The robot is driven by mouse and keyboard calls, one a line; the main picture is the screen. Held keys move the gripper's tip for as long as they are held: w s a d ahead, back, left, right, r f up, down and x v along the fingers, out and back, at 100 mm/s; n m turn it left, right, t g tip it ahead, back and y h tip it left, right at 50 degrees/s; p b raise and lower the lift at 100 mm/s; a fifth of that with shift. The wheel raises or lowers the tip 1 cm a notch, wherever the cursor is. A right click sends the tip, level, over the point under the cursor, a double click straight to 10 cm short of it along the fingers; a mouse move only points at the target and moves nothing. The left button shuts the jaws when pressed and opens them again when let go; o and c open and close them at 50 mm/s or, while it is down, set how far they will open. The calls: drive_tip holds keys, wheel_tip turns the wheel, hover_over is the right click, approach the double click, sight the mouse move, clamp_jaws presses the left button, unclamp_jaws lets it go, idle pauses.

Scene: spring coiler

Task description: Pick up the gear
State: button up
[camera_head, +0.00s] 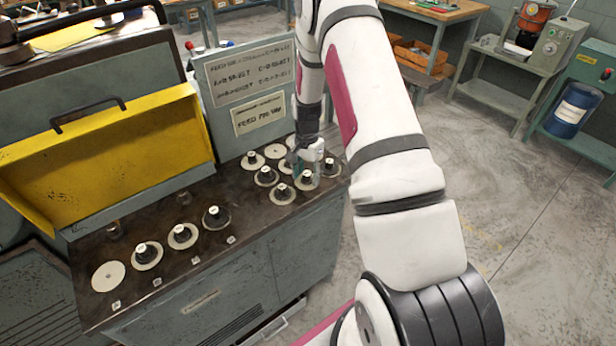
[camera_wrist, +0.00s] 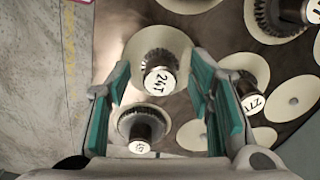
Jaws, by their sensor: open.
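Several dark gears with pale hubs stand on cream discs on the machine's dark top. In the wrist view a gear labelled 24T (camera_wrist: 160,62) appears between my gripper's two teal fingers, with clear gaps on both sides. My gripper (camera_wrist: 160,88) is open and empty, pointing down above the gears. In the head view it (camera_head: 304,172) hangs over the right-hand cluster and partly hides a gear there. A second gear (camera_wrist: 143,124) shows below the 24T one, and another gear (camera_wrist: 247,92) lies beyond the right finger. The task does not say which gear is meant.
More gears stand close by, including one (camera_head: 329,164) at the machine's right edge and a large one (camera_wrist: 272,14) at upper right. A row of gears (camera_head: 182,235) and an empty disc (camera_head: 108,276) lie left. An upright sign panel (camera_head: 250,85) and yellow cover (camera_head: 110,150) rise behind.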

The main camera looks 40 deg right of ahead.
sight(307, 173)
drive_tip(key=shift+f, duration=0.15)
clamp_jaws()
drive_tip(key=shift+r, duration=0.85)
wheel_tip(307, 173, up, 2)
drive_tip(key=shift+s+r+b, duration=0.1)
drive_tip(key=shift+b, duration=0.4)
drive_tip(key=s+a+r, duration=0.1)
drive_tip(key=s+a, duration=0.3)
drive_tip(key=s, duration=1.1)
drive_tip(key=shift+s+a+r+p, duration=0.15)
drive_tip(key=shift+r+p, duration=0.45)
drive_tip(key=shift+r, duration=0.75)
drive_tip(key=shift+w+a+r+p, duration=0.1)
drive_tip(key=shift+r+p, duration=0.45)
drive_tip(key=shift+r, duration=0.75)
